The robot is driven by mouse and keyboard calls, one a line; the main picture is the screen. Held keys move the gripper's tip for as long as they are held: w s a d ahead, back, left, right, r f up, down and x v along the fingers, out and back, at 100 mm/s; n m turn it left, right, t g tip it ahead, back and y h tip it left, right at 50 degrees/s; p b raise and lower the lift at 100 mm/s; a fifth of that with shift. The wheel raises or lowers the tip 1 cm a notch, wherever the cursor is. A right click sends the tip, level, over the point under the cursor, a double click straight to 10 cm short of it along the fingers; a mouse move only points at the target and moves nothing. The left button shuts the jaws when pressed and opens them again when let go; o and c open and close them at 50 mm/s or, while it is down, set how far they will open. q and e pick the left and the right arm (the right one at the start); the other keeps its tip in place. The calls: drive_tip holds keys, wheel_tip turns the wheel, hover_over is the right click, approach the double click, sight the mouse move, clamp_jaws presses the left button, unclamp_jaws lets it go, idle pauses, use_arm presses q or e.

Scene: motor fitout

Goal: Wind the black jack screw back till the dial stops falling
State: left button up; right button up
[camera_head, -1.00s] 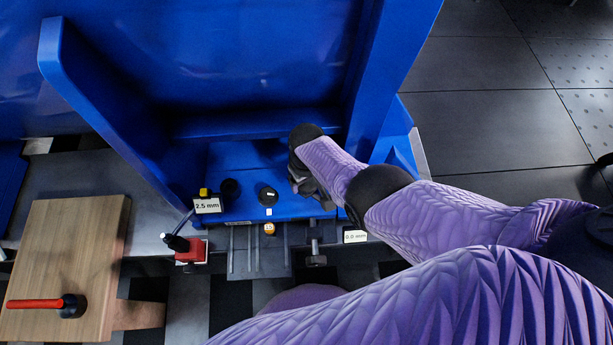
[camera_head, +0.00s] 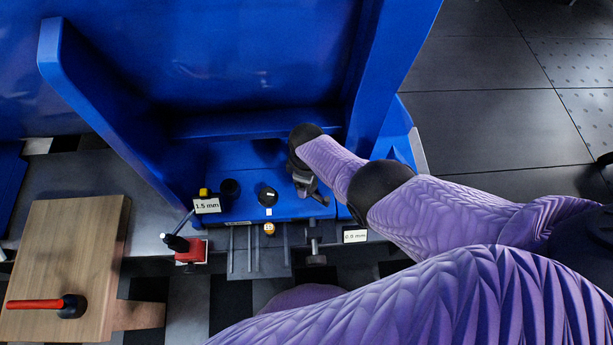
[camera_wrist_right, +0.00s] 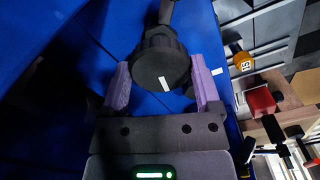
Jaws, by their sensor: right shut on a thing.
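My right gripper (camera_head: 304,188) reaches the blue base from the right. In the right wrist view its two purple fingers stand either side of the black jack screw (camera_wrist_right: 163,60), shut on its round knurled head. The head has a white mark, and a dark bar runs up from it. In the head view my gripper hides most of this screw. The dial's readout (camera_head: 207,205) at the left shows 1.5 mm. Another readout (camera_head: 355,236) at the right shows 0.0 mm. My left gripper is not in view.
Black round parts (camera_head: 268,196) sit on the blue base left of my gripper. An orange numbered piece (camera_head: 269,228) lies in front. A red clamp-like block (camera_head: 191,252) and a wooden block (camera_head: 68,250) with a red-handled tool stand left. Tall blue walls flank my arm.

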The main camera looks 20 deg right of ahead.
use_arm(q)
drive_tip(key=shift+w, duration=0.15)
use_arm(e)
drive_tip(key=shift+w+r, duration=0.1)
drive_tip(key=o, duration=1.1)
drive_tip(key=shift+c, duration=0.2)
use_arm(q)
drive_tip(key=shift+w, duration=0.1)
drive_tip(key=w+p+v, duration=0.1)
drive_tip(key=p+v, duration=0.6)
drive_tip(key=p, duration=0.1)
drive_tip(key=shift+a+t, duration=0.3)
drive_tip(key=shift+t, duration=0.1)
use_arm(e)
wheel_tip(320, 180, up, 10)
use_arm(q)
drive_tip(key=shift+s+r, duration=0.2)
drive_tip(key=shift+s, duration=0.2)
